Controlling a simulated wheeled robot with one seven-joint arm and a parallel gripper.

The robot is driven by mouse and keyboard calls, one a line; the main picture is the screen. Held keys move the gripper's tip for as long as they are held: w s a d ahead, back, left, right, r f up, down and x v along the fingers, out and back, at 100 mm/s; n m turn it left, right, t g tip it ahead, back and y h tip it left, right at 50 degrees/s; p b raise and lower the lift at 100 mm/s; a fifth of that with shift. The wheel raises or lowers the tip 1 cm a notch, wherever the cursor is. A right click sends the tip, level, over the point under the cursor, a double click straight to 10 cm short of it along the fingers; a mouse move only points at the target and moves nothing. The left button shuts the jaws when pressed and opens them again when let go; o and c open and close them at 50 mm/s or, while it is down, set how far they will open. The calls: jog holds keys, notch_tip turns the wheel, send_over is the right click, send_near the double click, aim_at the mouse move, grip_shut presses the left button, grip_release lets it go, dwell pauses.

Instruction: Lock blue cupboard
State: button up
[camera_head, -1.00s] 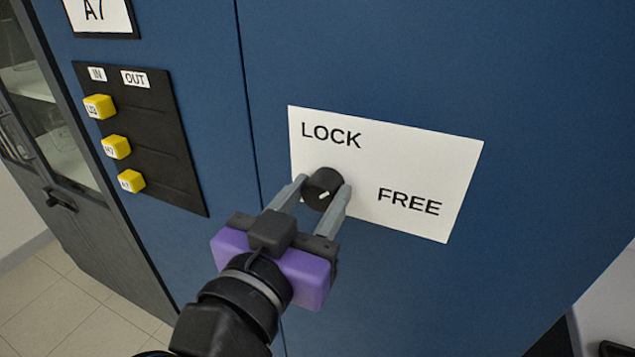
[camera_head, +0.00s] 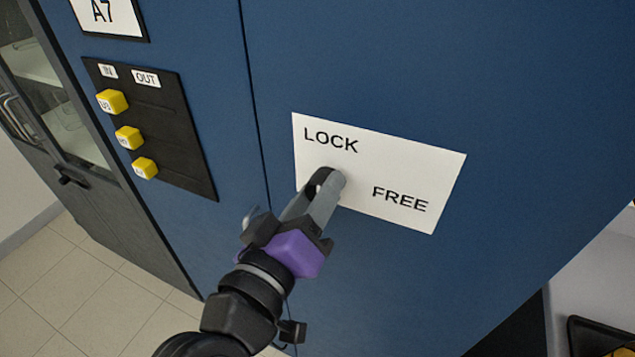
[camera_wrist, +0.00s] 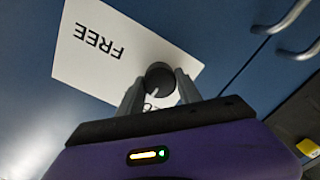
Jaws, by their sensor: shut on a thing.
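The blue cupboard (camera_head: 400,70) carries a white plate (camera_head: 400,160) with LOCK at its upper left and FREE at its lower right. A round black knob (camera_wrist: 160,77) sits on the plate's left part. My gripper (camera_wrist: 161,80) is shut on the knob, one grey finger on each side. In the head view the gripper (camera_head: 327,184) is turned nearly edge-on and covers most of the knob. In the wrist view the knob's white mark points down toward the partly hidden LOCK lettering.
A grey door with glass (camera_head: 60,110) stands farther left. The tiled floor (camera_head: 90,310) is clear.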

jog(key=shift+n, duration=0.3)
jog(key=o, duration=1.4)
jog(key=shift+c, duration=0.2)
jog(key=shift+s, duration=0.1)
jog(key=b+v, duration=0.1)
jog(key=v, duration=0.6)
jog(key=shift+s+a+b, duration=0.15)
jog(key=shift+s+b, duration=0.15)
jog(key=shift+b, duration=0.1)
